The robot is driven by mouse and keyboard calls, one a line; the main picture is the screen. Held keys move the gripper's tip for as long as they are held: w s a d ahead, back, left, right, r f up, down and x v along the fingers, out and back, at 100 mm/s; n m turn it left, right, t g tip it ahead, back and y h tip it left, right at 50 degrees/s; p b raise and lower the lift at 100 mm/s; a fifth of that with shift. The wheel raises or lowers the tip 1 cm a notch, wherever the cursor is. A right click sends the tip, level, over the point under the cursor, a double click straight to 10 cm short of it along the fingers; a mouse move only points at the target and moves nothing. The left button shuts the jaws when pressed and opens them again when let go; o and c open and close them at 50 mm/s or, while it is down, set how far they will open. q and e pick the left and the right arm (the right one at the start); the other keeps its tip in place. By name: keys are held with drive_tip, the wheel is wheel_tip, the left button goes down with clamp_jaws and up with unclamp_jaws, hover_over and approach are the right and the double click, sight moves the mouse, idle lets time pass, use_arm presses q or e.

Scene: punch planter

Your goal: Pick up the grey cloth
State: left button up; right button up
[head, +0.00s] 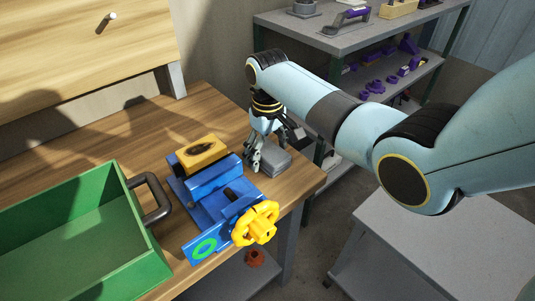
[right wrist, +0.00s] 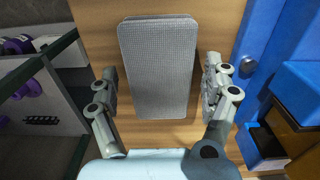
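The grey cloth (head: 270,162) is a folded rectangular pad lying flat on the wooden workbench, near its right edge and beside the blue vise. It also shows in the right wrist view (right wrist: 157,70), centred between the fingers. My right gripper (head: 256,163) points down over the cloth in the head view. In the right wrist view the right gripper (right wrist: 160,85) is open, with one finger on each side of the cloth and gaps between them and it. My left gripper is not in the head view.
The blue vise (head: 212,190) with a yellow handwheel (head: 256,223) stands just left of the cloth. A green crate (head: 132,268) with a dark handle is further left. A grey shelf (head: 345,38) with purple parts stands behind. Bare wood (head: 125,138) lies behind the vise.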

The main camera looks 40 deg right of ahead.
sight(273, 149)
drive_tip(key=c, duration=1)
drive_tip(key=shift+r, duration=0.5)
drive_tip(key=r, duration=0.2)
drive_tip(key=d+r, duration=0.1)
drive_tip(key=shift+s+r, duration=0.35)
drive_tip(key=shift+r, duration=0.05)
drive_tip(key=s+d+r, duration=0.6)
drive_tip(key=s+d, duration=0.1)
drive_tip(key=shift+s+d+r, duration=0.1)
drive_tip(key=shift+s+r, duration=0.05)
drive_tip(key=shift+s, duration=0.1)
